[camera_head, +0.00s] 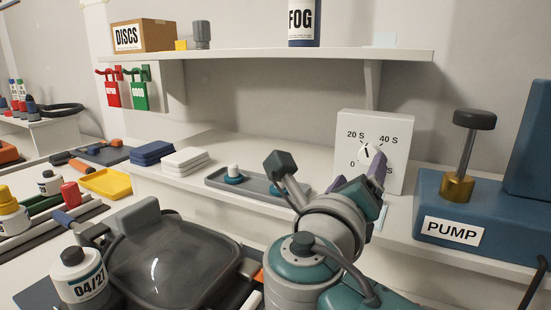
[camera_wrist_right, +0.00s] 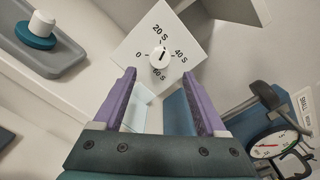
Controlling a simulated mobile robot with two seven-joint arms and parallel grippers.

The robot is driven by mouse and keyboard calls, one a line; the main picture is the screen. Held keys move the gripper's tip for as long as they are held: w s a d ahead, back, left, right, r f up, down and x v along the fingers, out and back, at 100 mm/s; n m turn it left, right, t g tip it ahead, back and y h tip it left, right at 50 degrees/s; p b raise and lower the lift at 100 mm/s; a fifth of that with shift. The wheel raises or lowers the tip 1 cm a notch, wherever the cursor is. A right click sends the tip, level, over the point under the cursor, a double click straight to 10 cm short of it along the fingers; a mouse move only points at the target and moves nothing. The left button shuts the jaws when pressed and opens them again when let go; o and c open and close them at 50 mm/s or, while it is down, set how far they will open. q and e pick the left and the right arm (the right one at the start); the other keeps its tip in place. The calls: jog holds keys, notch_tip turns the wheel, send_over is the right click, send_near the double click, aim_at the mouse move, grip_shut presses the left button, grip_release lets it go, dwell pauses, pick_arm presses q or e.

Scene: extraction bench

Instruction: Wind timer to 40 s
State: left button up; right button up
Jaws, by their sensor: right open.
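The timer (camera_head: 391,137) is a white box standing on the bench shelf at the right, with dial labels 0, 20 S and 40 S showing. Its white round knob (camera_head: 372,160) is partly hidden by my right gripper (camera_head: 356,172). My left gripper is out of view.
The blue pump (camera_head: 490,205) stands right of the timer. A shelf (camera_head: 270,58) overhangs behind, with a bracket near the timer. A round gauge (camera_wrist_right: 270,145) shows in the wrist view.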

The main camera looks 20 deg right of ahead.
aim_at(369, 156)
jog(key=shift+s+a, duration=0.15)
jog(key=shift+s, duration=0.05)
jog(key=m, duration=1)
jog(key=shift+b, duration=0.35)
jog(key=shift+w+m, duration=0.1)
jog(key=shift+m, duration=0.2)
jog(key=x, duration=0.7)
jog(key=shift+d+b, duration=0.25)
jog(key=shift+b, duration=0.05)
